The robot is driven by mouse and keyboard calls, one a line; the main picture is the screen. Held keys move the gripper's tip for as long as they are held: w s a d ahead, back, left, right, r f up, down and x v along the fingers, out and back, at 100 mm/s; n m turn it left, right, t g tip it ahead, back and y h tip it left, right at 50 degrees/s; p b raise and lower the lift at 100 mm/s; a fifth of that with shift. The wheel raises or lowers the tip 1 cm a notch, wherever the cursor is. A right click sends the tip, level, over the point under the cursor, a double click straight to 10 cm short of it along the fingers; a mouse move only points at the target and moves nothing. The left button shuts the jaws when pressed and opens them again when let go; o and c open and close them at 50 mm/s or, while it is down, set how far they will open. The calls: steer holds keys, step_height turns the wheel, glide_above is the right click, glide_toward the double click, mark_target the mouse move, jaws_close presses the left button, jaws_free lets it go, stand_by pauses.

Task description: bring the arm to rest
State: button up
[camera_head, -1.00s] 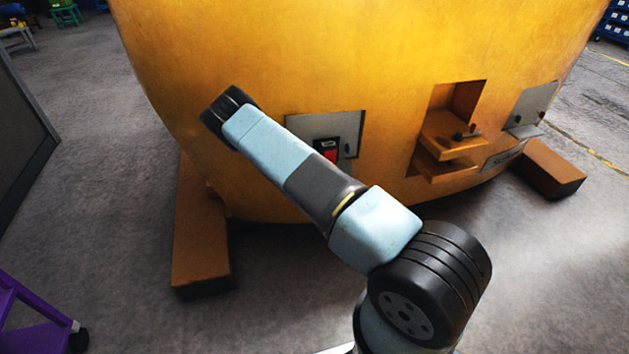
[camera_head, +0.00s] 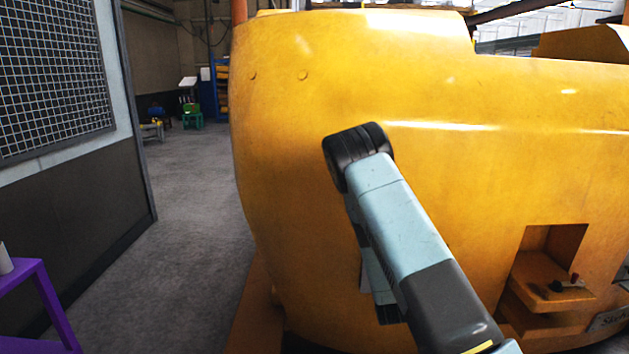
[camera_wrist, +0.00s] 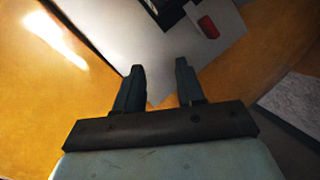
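My gripper (camera_wrist: 160,68) is open in the wrist view, with its two dark fingers apart and nothing between them. It faces the big yellow casting (camera_wrist: 40,90) and a pale grey panel (camera_wrist: 130,35) bearing a red part (camera_wrist: 208,27). I cannot tell the distance from the fingertips to the panel. In the head view my arm reaches up in front of the yellow casting (camera_head: 330,90), its black joint highest. The gripper itself is hidden there behind my arm.
The casting has a recess with a ledge (camera_head: 545,300) and small knobs at the right. A partition with mesh (camera_head: 50,75) stands at the left. A purple stand (camera_head: 22,275) is at the lower left. The floor (camera_head: 195,200) between partition and casting is clear.

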steer(key=s+a+r+m+g+y, duration=0.1)
steer(key=s+r+m+g+y, duration=0.25)
steer(key=r, duration=0.95)
steer(key=s+a+r+m+g, duration=0.15)
steer(key=s+r+m, duration=0.4)
steer(key=r, duration=0.85)
steer(key=s+r+g, duration=0.1)
steer(key=s+r, duration=0.3)
steer(key=s, duration=0.6)
steer(key=s+r+g, duration=0.1)
steer(key=s+r, duration=0.3)
steer(key=s, duration=0.7)
steer(key=s+d+r+m+g, duration=0.1)
steer(key=s+r, duration=0.3)
steer(key=s, duration=0.6)
steer(key=shift+s+r+g, duration=0.4)
